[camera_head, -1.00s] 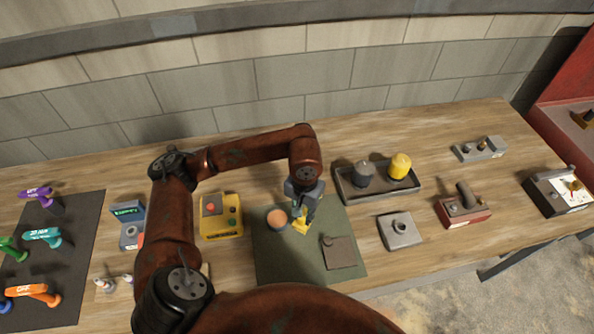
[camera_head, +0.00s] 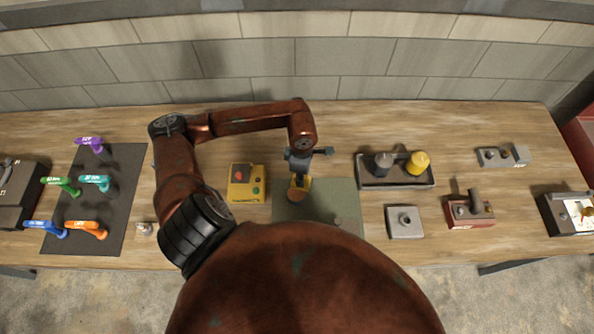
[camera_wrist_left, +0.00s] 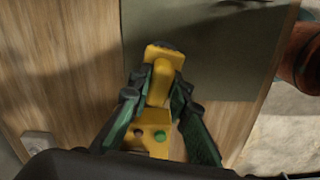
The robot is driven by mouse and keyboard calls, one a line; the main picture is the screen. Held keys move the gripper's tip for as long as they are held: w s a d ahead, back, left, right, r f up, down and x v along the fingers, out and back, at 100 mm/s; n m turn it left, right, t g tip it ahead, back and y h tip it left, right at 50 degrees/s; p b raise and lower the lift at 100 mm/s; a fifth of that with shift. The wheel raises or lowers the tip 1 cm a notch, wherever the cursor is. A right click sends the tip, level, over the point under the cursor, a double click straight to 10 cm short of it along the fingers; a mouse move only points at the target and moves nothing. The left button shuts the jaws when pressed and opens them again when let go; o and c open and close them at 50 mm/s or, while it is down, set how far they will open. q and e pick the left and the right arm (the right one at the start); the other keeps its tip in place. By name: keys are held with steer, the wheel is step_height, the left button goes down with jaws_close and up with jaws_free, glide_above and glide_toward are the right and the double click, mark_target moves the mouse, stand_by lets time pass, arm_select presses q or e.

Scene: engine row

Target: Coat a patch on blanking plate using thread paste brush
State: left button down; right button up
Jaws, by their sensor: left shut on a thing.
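My left gripper (camera_head: 300,177) is shut on a yellow thread paste brush (camera_head: 303,184). In the left wrist view the brush (camera_wrist_left: 161,72) sits between the green fingers of the gripper (camera_wrist_left: 160,95), with its dark end pointing away. My right gripper is not in view.
A yellow box with buttons (camera_head: 246,184) stands left of the mat. A tray (camera_head: 394,183) with a grey and a yellow container is to the right, near a grey block (camera_head: 404,222) and a red block (camera_head: 469,213). Several coloured tools lie on a dark mat (camera_head: 115,205) at left.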

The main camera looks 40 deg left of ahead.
arm_select(q)
steer(key=shift+s+a+r+n, duration=0.15)
steer(key=shift+s+a+n, duration=0.05)
steer(key=shift+s+n, duration=0.2)
steer(key=shift+s+a+r+n, duration=0.15)
steer(key=shift+s+n, duration=0.1)
steer(key=shift+n, duration=0.15)
steer(key=shift+s+a+n+p, duration=0.15)
steer(key=shift+s+n+p, duration=0.05)
steer(key=shift+n+p, duration=0.15)
steer(key=shift+f, duration=0.1)
steer(key=shift+w+f+n, duration=0.25)
steer(key=shift+f, duration=0.15)
steer(key=shift+s+f+b, duration=0.2)
steer(key=shift+f+b, duration=0.25)
steer(key=shift+f, duration=0.2)
step_height(320, 180, down, 3)
steer(key=shift+w+r+b, duration=0.1)
steer(key=shift+r+b, duration=0.1)
steer(key=shift+b, duration=0.35)
steer(key=shift+f, duration=0.7)
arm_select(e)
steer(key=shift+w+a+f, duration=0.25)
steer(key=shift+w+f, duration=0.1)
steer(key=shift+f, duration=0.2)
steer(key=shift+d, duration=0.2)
